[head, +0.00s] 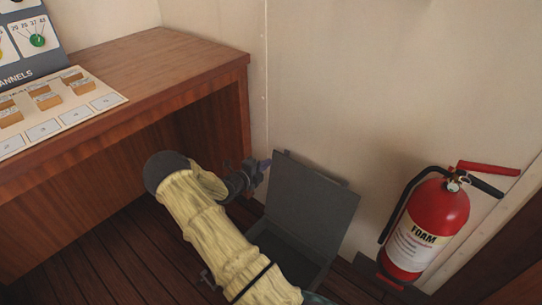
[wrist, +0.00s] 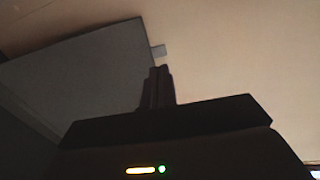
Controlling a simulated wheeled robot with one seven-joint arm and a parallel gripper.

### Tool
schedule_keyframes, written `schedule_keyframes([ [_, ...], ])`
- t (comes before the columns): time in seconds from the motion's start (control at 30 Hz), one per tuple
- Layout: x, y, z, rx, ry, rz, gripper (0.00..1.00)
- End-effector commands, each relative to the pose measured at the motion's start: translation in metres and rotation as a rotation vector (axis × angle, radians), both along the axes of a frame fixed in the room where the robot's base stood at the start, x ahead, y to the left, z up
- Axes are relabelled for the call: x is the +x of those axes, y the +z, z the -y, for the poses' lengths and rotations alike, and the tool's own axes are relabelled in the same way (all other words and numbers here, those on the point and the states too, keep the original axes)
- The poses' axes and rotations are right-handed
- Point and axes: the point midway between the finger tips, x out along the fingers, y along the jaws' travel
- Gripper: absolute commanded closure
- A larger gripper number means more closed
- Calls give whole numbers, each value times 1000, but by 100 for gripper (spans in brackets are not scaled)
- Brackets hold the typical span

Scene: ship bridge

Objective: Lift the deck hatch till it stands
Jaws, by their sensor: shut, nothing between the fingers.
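The deck hatch (head: 311,203) is a dark grey square lid. It stands raised, close to upright, in front of the pale wall, above a dark opening (head: 290,256) in the floor. The hatch also shows in the wrist view as a grey panel (wrist: 85,75) at the left, with a small tab at its edge. My gripper (head: 262,167) is shut and empty beside the hatch's upper left edge. In the wrist view its fingers (wrist: 158,88) are together in front of the panel's edge. I cannot tell whether they touch the hatch. My arm hides part of the opening.
A red foam extinguisher (head: 428,228) stands right of the hatch by the wall. A wooden desk (head: 165,62) with a control panel (head: 58,107) fills the left side. The pale wall (head: 390,80) is close behind the hatch. Dark plank floor (head: 85,262) lies clear at lower left.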

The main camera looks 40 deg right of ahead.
Motion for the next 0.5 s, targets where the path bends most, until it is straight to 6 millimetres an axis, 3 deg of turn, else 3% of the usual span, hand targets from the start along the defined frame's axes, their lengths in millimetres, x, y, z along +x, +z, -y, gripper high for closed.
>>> schedule_keyframes([
  [0.3,-11,12,-60,0,9,-1,100],
  [0.5,-14,12,-71,0,8,0,100],
])
